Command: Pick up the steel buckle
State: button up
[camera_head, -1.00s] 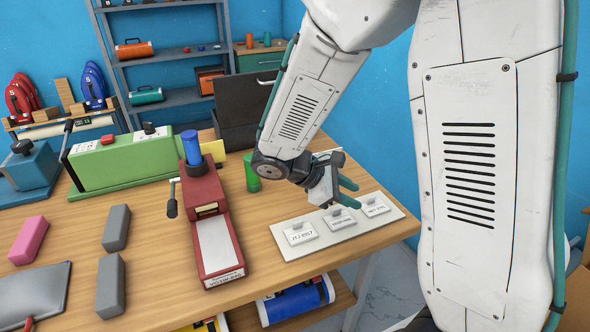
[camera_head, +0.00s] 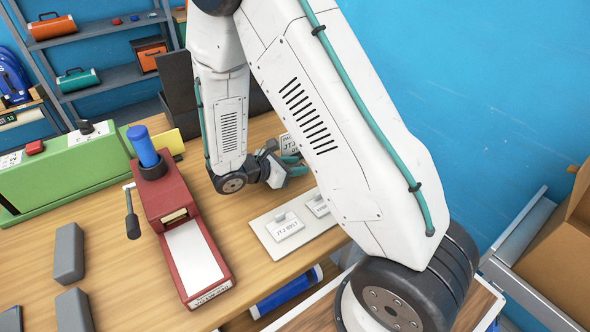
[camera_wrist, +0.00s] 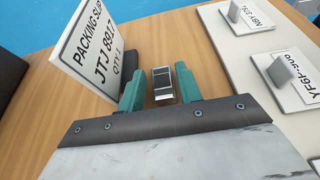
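The steel buckle (camera_wrist: 163,90) looks like a small bright metal block with a dark slot. In the wrist view it lies on the wooden table, between and slightly beyond my teal fingertips. My gripper (camera_wrist: 160,84) is open, with a finger on each side of the buckle and gaps visible, so it holds nothing. In the head view my gripper (camera_head: 296,166) is low over the table beside the packing slip card; the buckle cannot be made out there.
A packing slip card (camera_wrist: 88,45) stands upright close to the left finger. A pale board (camera_head: 262,228) with label holders lies to the right in the wrist view. A red press (camera_head: 180,225) and a green machine (camera_head: 75,170) stand left of my arm.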

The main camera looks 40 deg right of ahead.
jog(key=shift+x, duration=0.8)
jog(key=shift+s, duration=0.1)
jog(key=c, duration=0.7)
jog(key=shift+c, duration=0.2)
jog(key=shift+r, duration=0.15)
